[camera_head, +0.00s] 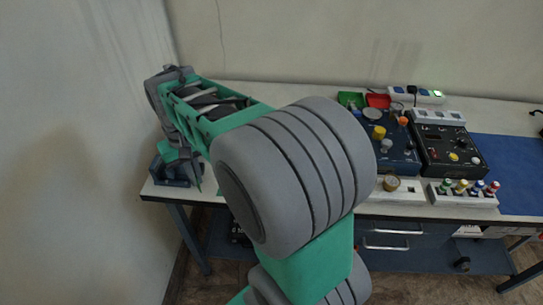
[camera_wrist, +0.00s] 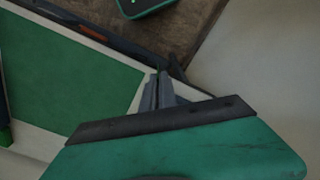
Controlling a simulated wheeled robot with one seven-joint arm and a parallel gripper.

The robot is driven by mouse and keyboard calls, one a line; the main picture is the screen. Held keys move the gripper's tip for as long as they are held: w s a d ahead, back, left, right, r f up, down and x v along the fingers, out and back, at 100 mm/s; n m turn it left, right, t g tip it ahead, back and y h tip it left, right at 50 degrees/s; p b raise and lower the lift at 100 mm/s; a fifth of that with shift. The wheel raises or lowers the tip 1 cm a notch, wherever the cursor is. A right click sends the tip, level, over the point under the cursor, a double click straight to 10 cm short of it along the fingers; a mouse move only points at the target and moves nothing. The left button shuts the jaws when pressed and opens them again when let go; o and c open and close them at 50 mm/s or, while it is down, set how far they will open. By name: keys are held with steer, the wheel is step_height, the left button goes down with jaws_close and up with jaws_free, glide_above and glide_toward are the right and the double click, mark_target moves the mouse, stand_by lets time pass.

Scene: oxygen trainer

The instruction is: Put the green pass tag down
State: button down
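I cannot make out the green pass tag for certain in either view. My gripper (camera_wrist: 160,90) shows in the wrist view with its grey fingers close together. I cannot tell whether something thin is held between them. In the head view my arm reaches to the left end of the table, and its far end is beside a dark blue holder (camera_head: 172,174). My own arm hides most of the fingertip area there. A flat green panel (camera_wrist: 75,70) with a pale border lies left of the fingers in the wrist view; I cannot tell what it is.
The white table (camera_head: 285,93) runs along the wall. On its right are a blue panel (camera_head: 400,150), a black control box (camera_head: 450,145), green (camera_head: 350,99) and red (camera_head: 378,100) trays, and a white rack (camera_head: 462,198) of coloured-top pieces. A blue mat (camera_head: 515,165) lies far right.

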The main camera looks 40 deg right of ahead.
steer(key=s+d+r+m, duration=0.1)
steer(key=s+d+m, duration=0.35)
steer(key=d, duration=0.65)
steer(key=s+d+r+m, duration=0.1)
steer(key=s+d+m, duration=0.35)
steer(key=d, duration=0.65)
steer(key=shift+n, duration=0.5)
steer(key=d+f+p, duration=0.1)
steer(key=d+f, duration=0.2)
steer(key=d, duration=0.1)
steer(key=d+f+p, duration=0.1)
steer(key=d+f, duration=0.2)
steer(key=d, duration=0.2)
steer(key=w+d+f+p, duration=0.1)
steer(key=d+f, duration=0.2)
steer(key=d, duration=0.1)
steer(key=shift+d, duration=0.25)
steer(key=f+p, duration=0.1)
steer(key=f, duration=0.2)
steer(key=shift+d+f, duration=0.15)
steer(key=shift+d, duration=0.05)
steer(key=shift+f, duration=0.1)
